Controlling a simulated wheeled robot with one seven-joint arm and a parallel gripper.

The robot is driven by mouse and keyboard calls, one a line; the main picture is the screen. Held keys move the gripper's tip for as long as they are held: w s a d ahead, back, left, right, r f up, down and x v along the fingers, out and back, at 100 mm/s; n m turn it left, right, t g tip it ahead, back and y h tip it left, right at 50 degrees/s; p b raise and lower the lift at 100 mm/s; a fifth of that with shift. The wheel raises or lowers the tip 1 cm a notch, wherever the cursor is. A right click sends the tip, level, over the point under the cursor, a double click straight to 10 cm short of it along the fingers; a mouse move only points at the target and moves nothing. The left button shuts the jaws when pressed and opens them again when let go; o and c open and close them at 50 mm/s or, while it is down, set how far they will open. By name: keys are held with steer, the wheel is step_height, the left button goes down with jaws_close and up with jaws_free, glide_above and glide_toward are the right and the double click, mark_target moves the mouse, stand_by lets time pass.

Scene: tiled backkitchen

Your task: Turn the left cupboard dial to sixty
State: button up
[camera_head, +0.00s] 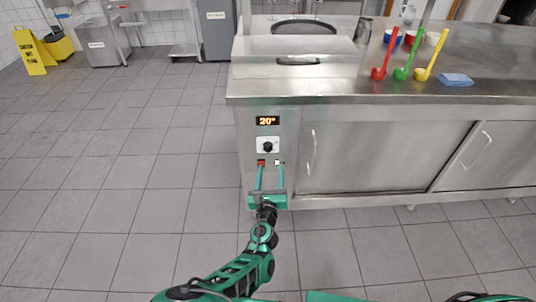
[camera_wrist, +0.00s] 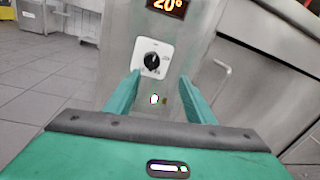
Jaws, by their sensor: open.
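The cupboard dial (camera_head: 267,147) is a black knob on a white square plate, on the narrow left panel of the steel counter. An orange display (camera_head: 267,121) above it reads 20°. The dial also shows in the wrist view (camera_wrist: 152,62), just beyond and between my fingers. My gripper (camera_head: 269,168) is open and empty, with its two green fingers pointing up at the panel just below the dial; it also fills the lower wrist view (camera_wrist: 160,95). I cannot tell whether a fingertip touches the panel.
Cupboard doors with a vertical handle (camera_head: 312,152) are to the right. Red, green and yellow ladles (camera_head: 403,73) stand on the counter.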

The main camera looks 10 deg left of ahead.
mark_target(268, 151)
steer(key=shift+n+y, duration=0.5)
steer(key=w+a, duration=0.1)
steer(key=w, duration=0.2)
steer(key=w+a, duration=0.1)
steer(key=w, duration=0.2)
steer(key=w+a, duration=0.1)
steer(key=w, duration=0.3)
steer(key=shift+f, duration=0.25)
steer(key=shift+s, duration=0.1)
steer(key=c, duration=1)
